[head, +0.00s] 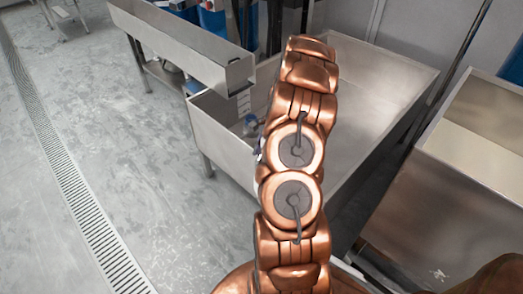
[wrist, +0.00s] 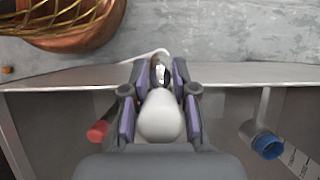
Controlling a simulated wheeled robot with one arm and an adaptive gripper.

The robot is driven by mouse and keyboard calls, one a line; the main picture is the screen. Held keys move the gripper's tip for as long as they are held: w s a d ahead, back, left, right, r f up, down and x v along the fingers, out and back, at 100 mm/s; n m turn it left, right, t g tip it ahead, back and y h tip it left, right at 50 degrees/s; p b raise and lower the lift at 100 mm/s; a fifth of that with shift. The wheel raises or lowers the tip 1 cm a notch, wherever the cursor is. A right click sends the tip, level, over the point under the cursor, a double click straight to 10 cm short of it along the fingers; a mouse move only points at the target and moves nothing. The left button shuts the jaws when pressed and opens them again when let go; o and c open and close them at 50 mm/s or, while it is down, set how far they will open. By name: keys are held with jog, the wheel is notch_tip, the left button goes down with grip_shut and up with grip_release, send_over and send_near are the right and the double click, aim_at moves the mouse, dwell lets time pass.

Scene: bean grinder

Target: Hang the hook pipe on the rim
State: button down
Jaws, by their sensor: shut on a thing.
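My gripper (wrist: 161,74) is over the sink's near wall in the wrist view, its purple-padded fingers closed on a pale, rounded pipe (wrist: 160,116). A shiny part shows between the fingertips, and a thin white curved piece (wrist: 148,55) reaches out past the rim (wrist: 235,74). I cannot tell whether the held pipe touches the rim. Part of it is hidden by the fingers. In the head view my arm covers the gripper and the held pipe; the metal sink (head: 385,75) shows behind it.
A pipe with a blue end (wrist: 268,145) hangs inside the rim to the right; the blue end also shows in the head view (head: 250,122). A red-ended piece (wrist: 98,131) is left of my gripper. A metal trough (head: 185,40) stands at upper left. Floor at left is clear.

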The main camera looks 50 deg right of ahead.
jog(key=c, duration=0.8)
grip_release()
jog(key=shift+c, duration=0.2)
jog(key=v, duration=1.2)
